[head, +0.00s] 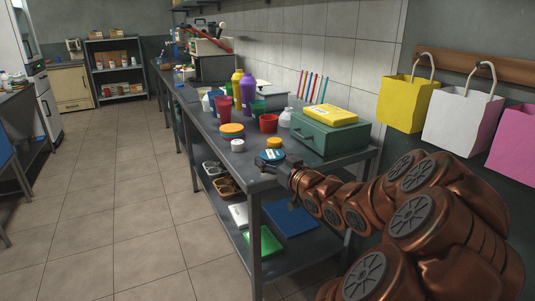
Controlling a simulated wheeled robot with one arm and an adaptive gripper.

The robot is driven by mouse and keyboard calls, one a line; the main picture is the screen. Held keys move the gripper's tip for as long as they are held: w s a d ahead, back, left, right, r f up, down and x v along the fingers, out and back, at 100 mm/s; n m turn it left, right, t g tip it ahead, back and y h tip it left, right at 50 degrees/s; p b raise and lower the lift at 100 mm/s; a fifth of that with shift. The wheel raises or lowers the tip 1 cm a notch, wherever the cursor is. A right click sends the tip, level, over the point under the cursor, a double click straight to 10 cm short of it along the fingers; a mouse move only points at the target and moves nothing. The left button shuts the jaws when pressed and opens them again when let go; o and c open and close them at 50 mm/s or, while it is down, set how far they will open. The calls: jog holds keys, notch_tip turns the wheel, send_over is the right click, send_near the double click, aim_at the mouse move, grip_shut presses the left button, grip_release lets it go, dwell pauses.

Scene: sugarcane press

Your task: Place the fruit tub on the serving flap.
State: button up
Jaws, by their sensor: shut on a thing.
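My gripper (267,166) is at the near end of the grey metal workbench, low over its top. I cannot pick out the serving flap in this view.
The workbench (220,151) holds a green box (329,138) with a yellow case on it, a yellow-topped jar (274,143), a white jar (238,145), cups and bottles. Bags (407,104) hang on the right wall. The tiled floor (130,190) left of the bench is clear.

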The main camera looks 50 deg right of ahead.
jog(key=shift+s+a+r, duration=0.1)
jog(key=shift+s+a, duration=0.2)
jog(key=shift+s, duration=0.25)
jog(key=shift+s+a+r, duration=0.1)
jog(key=shift+s+a, duration=0.2)
jog(key=shift+s, duration=0.2)
